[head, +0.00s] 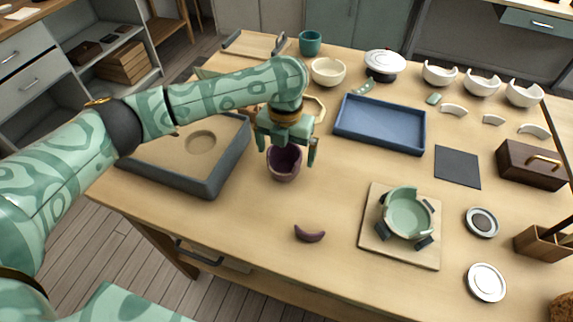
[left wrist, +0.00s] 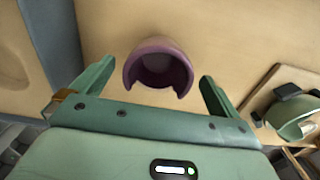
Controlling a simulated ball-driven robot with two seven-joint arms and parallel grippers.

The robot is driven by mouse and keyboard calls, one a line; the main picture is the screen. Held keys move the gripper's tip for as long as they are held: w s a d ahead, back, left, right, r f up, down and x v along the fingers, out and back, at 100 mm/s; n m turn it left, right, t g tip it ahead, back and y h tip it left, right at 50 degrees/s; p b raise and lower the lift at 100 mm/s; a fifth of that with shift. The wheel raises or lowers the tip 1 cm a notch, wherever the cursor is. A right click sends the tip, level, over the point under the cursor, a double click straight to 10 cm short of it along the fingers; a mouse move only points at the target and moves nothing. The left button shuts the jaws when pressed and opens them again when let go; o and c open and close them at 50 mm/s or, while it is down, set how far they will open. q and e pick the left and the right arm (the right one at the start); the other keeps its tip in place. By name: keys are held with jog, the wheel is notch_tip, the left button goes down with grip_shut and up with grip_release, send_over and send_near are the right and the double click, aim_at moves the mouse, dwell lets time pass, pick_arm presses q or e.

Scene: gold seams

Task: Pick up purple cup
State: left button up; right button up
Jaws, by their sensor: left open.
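The purple cup (head: 285,165) stands on the table with a piece broken out of its rim. In the left wrist view the cup (left wrist: 159,65) shows its dark hollow and its gap facing my gripper. My left gripper (head: 289,160) is open above the cup, with its fingers on either side. In the left wrist view the cup lies between and just beyond the fingertips (left wrist: 155,78), not visibly touched. A small curved purple shard (head: 309,234) lies on the table in front of the cup. My right gripper is not in view.
A grey sand-filled tray (head: 215,175) stands left of the cup, and a blue tray (head: 380,125) behind right. A green broken bowl (head: 408,212) sits in clamps on a board (head: 371,237). Table around the purple shard is clear.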

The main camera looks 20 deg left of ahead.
pick_arm(q)
jog(key=shift+w+f, duration=0.1)
jog(key=shift+f, duration=0.65)
jog(key=shift+r, duration=0.15)
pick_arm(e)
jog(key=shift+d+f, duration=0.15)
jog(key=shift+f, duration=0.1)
